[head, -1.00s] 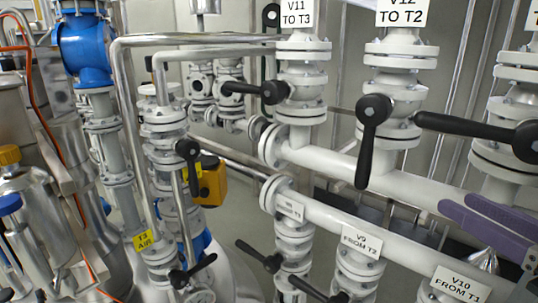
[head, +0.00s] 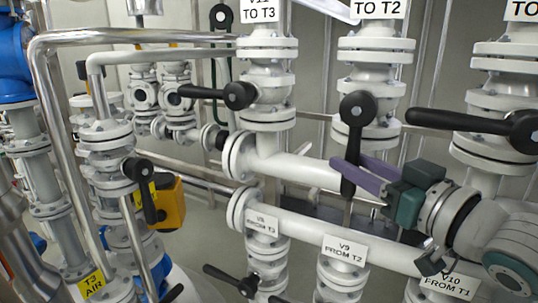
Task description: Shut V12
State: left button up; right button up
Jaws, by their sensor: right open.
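Valve V12 is on the white vertical pipe under the "TO T2" label (head: 380,9), whose upper line is cut off. Its black lever handle (head: 355,120) hangs straight down from the hub, along the pipe. My right gripper (head: 353,168) comes in from the right, with purple fingers open at the lower part of the handle. The handle's lower end overlaps the fingers in the picture, and I cannot tell whether they touch it. My left gripper is not in view.
V11's lever (head: 215,94) points left, as does the lever of the valve on the right (head: 460,119). The upper white pipe (head: 300,170) runs behind my right gripper. Below are V9's label (head: 344,249) and V10's label (head: 447,282), close under my arm.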

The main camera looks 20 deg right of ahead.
jog(key=shift+w, duration=0.5)
jog(key=shift+a, duration=0.1)
grip_shut()
dwell(1.1)
